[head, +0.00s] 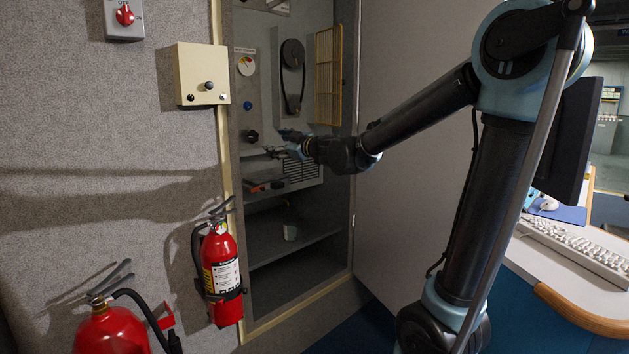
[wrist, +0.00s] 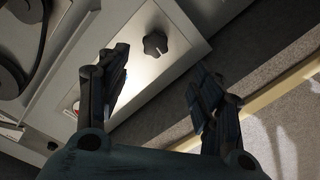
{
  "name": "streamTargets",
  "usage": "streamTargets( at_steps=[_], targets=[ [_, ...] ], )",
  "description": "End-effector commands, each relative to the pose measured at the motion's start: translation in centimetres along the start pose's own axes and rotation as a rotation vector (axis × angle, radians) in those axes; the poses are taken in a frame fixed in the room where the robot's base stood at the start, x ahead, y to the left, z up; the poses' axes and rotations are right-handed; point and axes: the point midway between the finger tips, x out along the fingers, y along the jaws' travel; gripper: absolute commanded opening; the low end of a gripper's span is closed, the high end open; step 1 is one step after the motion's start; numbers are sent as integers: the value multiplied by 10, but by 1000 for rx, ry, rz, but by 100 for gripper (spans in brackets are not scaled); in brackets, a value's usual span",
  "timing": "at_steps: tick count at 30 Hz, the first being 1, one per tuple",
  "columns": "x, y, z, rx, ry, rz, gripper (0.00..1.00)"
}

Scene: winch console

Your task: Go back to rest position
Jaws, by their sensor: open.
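My gripper (head: 284,142) reaches into the open cabinet niche in the head view, in front of its grey panel. In the wrist view my gripper (wrist: 160,88) is open, with its two fingers spread apart and nothing between them. A dark knob (wrist: 155,43) on the grey panel lies beyond the fingertips in the wrist view. A dark knob (head: 252,136) also shows in the head view, just left of the gripper. My arm is stretched out to the left from its upright link.
Fire extinguishers (head: 221,272) stand at left. A desk with a keyboard (head: 575,245) and monitor (head: 565,140) is at right.

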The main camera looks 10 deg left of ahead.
Motion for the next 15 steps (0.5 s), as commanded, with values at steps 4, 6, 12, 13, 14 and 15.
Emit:
streamTargets(
  at_steps=[4,6,12,13,14,15],
  targets=[
    [-48,-7,18,72,-47,-71,60],
    [-73,-14,30,117,-86,-110,60],
    [-145,-42,75,265,-258,-200,60],
    [-156,-46,83,291,-290,-209,60],
    [-168,-51,91,316,-324,-217,60],
    [-184,-58,103,351,-373,-224,60]
  ],
)
